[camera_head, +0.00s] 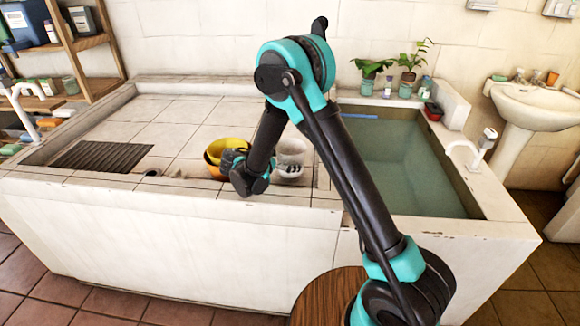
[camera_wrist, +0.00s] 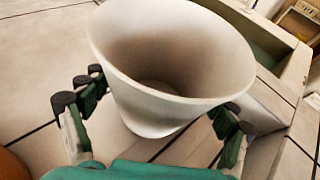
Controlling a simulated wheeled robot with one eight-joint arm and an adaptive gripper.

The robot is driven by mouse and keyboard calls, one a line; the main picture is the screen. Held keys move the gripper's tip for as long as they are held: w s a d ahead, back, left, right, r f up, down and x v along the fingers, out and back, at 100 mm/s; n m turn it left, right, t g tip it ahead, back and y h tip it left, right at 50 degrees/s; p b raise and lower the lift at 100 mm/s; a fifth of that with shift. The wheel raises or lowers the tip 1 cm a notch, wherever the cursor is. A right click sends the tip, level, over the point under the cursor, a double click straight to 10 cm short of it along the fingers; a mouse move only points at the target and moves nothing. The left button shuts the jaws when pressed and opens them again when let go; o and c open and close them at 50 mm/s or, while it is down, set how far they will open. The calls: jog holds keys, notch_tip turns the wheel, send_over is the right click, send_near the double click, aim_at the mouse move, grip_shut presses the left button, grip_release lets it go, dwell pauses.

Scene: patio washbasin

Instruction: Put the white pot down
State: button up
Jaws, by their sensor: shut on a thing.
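The white pot (camera_wrist: 155,110) is large in the wrist view, its open mouth tilted toward the camera and its inside empty. My gripper (camera_wrist: 158,122) has its green-and-black fingers on either side of the pot and is shut on it. In the head view the white pot (camera_head: 291,148) is just right of my wrist, over the tiled counter near its front edge.
A yellow pot (camera_head: 214,150) stands close on the left of my wrist. A water-filled basin (camera_head: 395,160) lies to the right. A dark grate (camera_head: 100,155) is set in the counter at the left. Tiles (camera_head: 165,112) behind are clear. Potted plants (camera_head: 408,85) stand at the back.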

jog(key=shift+f, duration=1.15)
jog(key=shift+f, duration=0.1)
jog(key=o, duration=1.2)
jog(key=v, duration=1.2)
jog(key=shift+r, duration=0.2)
